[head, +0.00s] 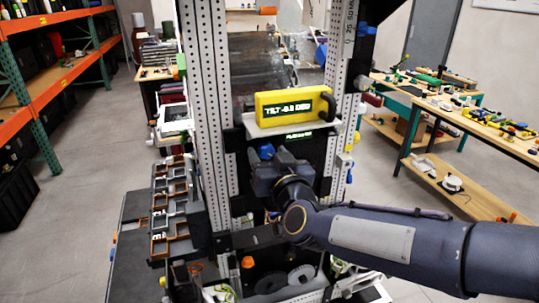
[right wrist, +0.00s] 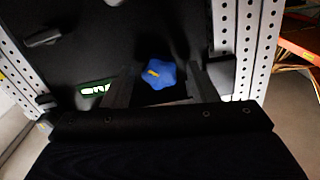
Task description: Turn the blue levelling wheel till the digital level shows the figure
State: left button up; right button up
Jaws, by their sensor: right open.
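The yellow digital level (head: 294,106) sits on a pale ledge between the two uprights. Its display reads "TILT", then a figure that looks like -0.8, and "DEG". The blue levelling wheel (head: 266,151) is below it on a dark panel, partly covered by my right gripper (head: 264,164). In the right wrist view the lobed blue wheel (right wrist: 158,75) with a small yellow mark shows between the two open fingers of my right gripper (right wrist: 160,72). I cannot tell whether the fingers touch the wheel. My left gripper is not in view.
A small green-lit label (head: 299,134) sits under the level, too small to read. Perforated uprights (head: 207,100) stand on both sides. A workbench (head: 470,125) stands at the right.

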jog(key=shift+c, duration=0.3)
jog(key=c, duration=0.9)
jog(key=m+b, duration=0.2)
jog(key=m, duration=0.1)
jog(key=shift+f+b, duration=0.1)
jog(key=shift+b, duration=0.2)
jog(key=shift+m+b, duration=1.2)
jog(key=shift+m, duration=1.4)
jog(key=o, duration=1)
jog(key=shift+c, duration=0.2)
